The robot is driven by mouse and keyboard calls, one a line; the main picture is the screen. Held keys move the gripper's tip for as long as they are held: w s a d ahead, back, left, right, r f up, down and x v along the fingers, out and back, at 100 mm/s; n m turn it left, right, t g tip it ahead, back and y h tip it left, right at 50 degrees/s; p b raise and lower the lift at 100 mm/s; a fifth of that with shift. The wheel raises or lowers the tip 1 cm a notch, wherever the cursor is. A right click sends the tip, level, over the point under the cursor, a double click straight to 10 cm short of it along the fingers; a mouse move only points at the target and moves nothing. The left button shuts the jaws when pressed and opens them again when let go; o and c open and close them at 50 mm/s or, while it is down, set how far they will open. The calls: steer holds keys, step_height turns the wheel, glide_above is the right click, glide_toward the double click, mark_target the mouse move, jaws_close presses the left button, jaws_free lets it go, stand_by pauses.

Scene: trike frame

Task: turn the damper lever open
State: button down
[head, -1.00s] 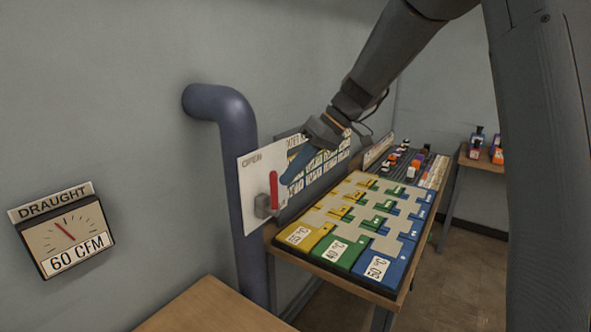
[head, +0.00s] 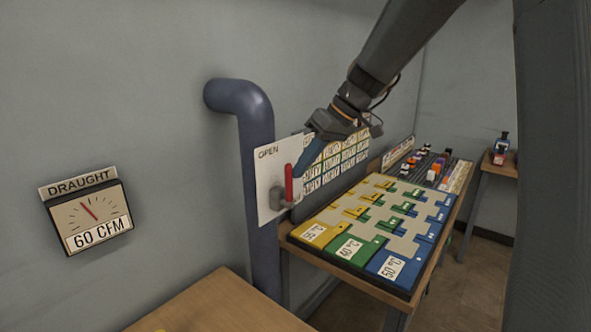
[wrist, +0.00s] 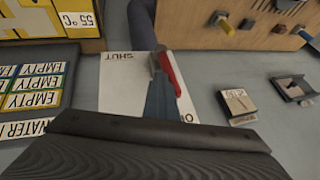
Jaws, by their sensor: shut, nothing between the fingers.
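The damper lever has a red handle (head: 288,183) on a grey hub (head: 277,201), mounted on a white plate (head: 266,172) marked OPEN at its upper left. The handle stands upright in the head view. In the wrist view the plate (wrist: 117,85) appears inverted, with SHUT at the top and the red handle (wrist: 173,75) in the middle. My gripper (head: 300,165) is shut and empty, its blue fingers just right of the handle's upper part. In the wrist view the fingers (wrist: 160,98) lie close beside the handle; I cannot tell whether they touch.
A blue pipe (head: 257,140) runs behind the plate. The DRAUGHT gauge (head: 90,215) on the wall reads 60 CFM. A table with a coloured board (head: 345,246) and EMPTY labels (head: 338,160) stands to the right. A wooden tabletop (head: 215,305) is in front.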

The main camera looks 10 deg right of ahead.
steer(key=shift+s+a+f, duration=0.1)
steer(key=shift+s+a, duration=0.1)
steer(key=w+d+r+b, duration=0.1)
steer(key=d+r+b, duration=0.2)
steer(key=d+r, duration=0.55)
steer(key=s+f+m+h, duration=0.2)
steer(key=s+f, duration=0.5)
steer(key=f, duration=0.3)
steer(key=s+f+m+h, duration=0.2)
steer(key=s+f+m, duration=0.1)
steer(key=s+f, duration=0.4)
steer(key=s+f+m+g+h, duration=0.1)
steer(key=s+f+m+h, duration=0.1)
steer(key=s+f, duration=0.6)
step_height(320, 180, down, 6)
steer(key=shift+r+m+h, duration=0.1)
steer(key=shift+m+h, duration=0.2)
steer(key=shift+m, duration=0.3)
steer(key=shift+s, duration=0.1)
